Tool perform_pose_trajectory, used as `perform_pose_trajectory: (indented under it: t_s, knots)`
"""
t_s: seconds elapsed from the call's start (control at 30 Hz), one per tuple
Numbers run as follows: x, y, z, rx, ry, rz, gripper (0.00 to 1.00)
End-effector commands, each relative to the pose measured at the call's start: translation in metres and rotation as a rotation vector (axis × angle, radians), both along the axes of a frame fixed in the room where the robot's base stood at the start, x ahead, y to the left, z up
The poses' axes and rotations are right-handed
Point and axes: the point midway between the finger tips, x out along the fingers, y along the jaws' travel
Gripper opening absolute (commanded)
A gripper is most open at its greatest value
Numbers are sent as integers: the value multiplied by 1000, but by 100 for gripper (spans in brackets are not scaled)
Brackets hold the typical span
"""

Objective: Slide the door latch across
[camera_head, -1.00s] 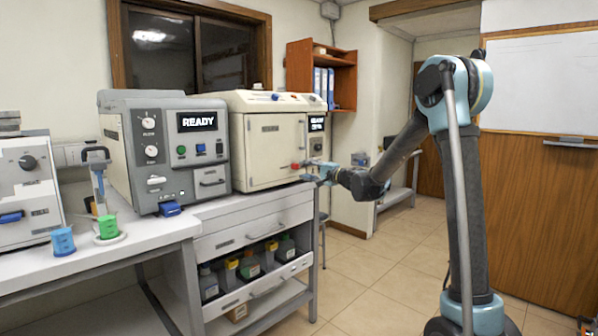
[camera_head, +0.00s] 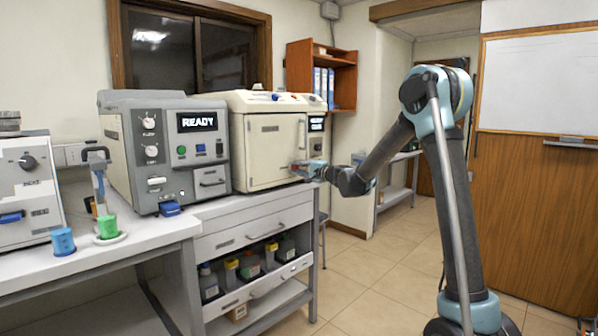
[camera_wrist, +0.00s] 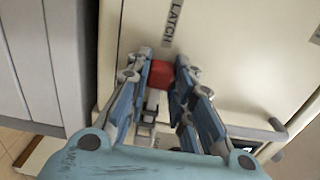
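The latch has a red block-shaped knob (camera_wrist: 162,74) on the cream door (camera_head: 270,145) of the oven-like unit. In the wrist view it lies below a label reading "LATCH" (camera_wrist: 173,22). My gripper (camera_wrist: 164,66) reaches the door from the right, with one finger on each side of the red knob. The knob fills the space between the fingertips, and I see no clear gap, so the fingers look shut on it. A grey metal part (camera_wrist: 152,105) of the latch shows between the fingers.
A vertical handle (camera_head: 302,135) is on the door above my gripper. A grey machine reading READY (camera_head: 197,122) stands close on the left. A drawer cabinet (camera_head: 252,233) with bottles is below. Open floor (camera_head: 370,275) lies to the right.

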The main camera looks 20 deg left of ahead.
Motion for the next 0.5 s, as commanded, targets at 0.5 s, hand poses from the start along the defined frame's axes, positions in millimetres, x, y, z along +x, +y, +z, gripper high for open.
perform_pose_trajectory:
  t_s: [0.5]
  knots:
    - [33, -20, -2, -3, -1, -1, 0]
